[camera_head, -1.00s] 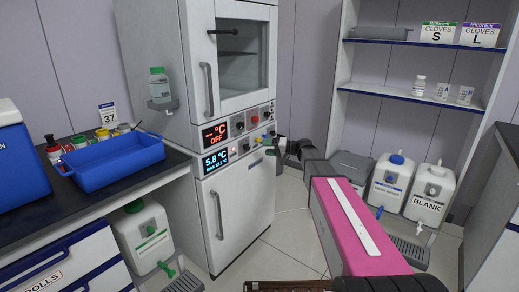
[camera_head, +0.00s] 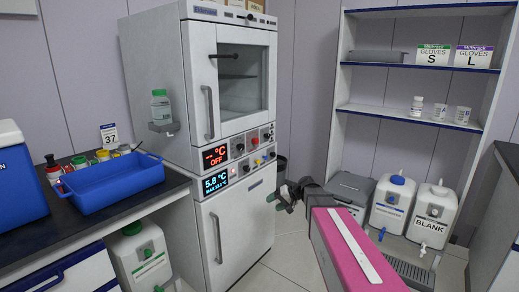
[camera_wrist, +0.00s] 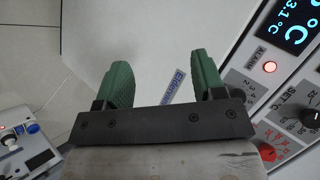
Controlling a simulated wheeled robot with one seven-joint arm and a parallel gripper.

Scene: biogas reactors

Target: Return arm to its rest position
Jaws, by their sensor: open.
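My gripper (camera_head: 281,199) is in front of the right side of the white incubator and fridge unit (camera_head: 235,225), at about the height of its lower door's top. In the wrist view my gripper (camera_wrist: 160,85) shows two green fingers spread apart with nothing between them. Behind the fingers is the white lower door with a blue label (camera_wrist: 178,82). A control panel (camera_wrist: 285,100) with a display, knobs and a lit red alarm lamp lies to the right. My pink arm link stretches from the lower right of the head view towards the unit.
A blue tray (camera_head: 112,186) and small bottles sit on the dark counter at left. White canisters (camera_head: 392,203) stand at right below a shelf rack (camera_head: 410,122) with glove boxes and cups. Tiled floor (camera_head: 290,250) is free between unit and arm.

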